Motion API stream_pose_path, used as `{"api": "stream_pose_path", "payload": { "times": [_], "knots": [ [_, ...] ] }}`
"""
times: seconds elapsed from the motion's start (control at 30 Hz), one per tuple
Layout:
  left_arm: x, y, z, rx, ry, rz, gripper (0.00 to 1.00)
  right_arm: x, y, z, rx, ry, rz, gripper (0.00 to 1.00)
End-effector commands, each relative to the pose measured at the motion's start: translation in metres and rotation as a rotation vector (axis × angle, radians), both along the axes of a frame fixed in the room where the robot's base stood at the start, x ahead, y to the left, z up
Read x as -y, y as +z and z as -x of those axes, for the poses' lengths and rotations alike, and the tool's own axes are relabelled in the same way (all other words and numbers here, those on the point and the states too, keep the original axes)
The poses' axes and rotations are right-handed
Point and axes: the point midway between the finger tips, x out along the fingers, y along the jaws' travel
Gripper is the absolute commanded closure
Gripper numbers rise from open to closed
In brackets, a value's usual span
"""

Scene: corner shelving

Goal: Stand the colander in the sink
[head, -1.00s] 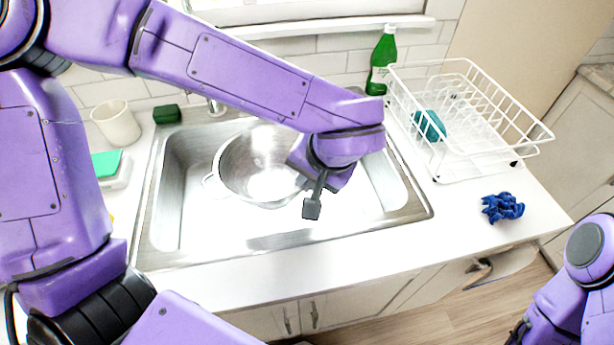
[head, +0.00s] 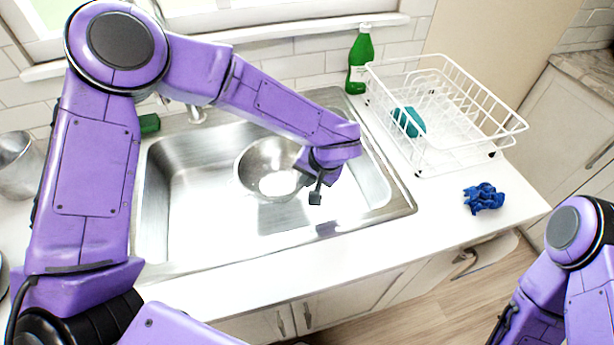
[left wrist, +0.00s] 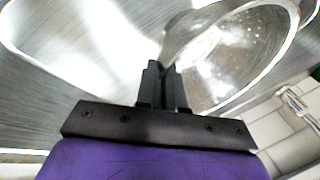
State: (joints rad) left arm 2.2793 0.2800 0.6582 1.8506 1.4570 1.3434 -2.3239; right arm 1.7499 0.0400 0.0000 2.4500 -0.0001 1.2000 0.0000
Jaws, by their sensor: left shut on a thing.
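The colander (head: 262,160) is a shiny metal bowl inside the sink basin, in the middle of the head view. My left gripper (head: 316,190) reaches over the sink from the left and is shut on the colander's right rim. In the left wrist view the closed fingers (left wrist: 163,85) meet the rim, and the perforated colander wall (left wrist: 235,55) shows beyond them. The steel sink (head: 160,220) surrounds it. The colander looks roughly upright; I cannot tell whether its base touches the sink floor. My right arm shows at the lower right, but its gripper is out of view.
A white dish rack (head: 450,165) with a teal item (head: 408,121) stands right of the sink. A green bottle (head: 359,62) is behind it. A crumpled blue cloth (head: 484,198) lies on the counter. The faucet (head: 196,114) and green sponge (head: 149,124) are at the back.

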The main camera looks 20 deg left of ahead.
Motion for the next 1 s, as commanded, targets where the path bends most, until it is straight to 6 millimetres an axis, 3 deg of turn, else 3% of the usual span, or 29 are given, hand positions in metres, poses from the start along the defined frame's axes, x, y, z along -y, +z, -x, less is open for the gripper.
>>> {"api": "stream_pose_path", "payload": {
  "times": [0.57,0.6,0.67,1.0],
  "knots": [
    [0.000,-0.011,0.000,0.000,0.000,0.000,1.00,0.000,0.007,0.000,0.000,0.000,0.000,0.57],
    [0.000,-0.012,0.000,0.000,0.000,0.000,0.82,0.000,0.007,0.000,0.000,0.000,0.000,0.57],
    [0.000,-0.012,0.000,0.000,0.000,0.000,0.66,0.000,0.007,0.000,0.000,0.000,0.000,0.57],
    [0.000,-0.008,0.000,0.001,0.001,0.000,0.66,0.000,0.002,0.000,0.000,0.000,0.000,0.57]
  ]
}}
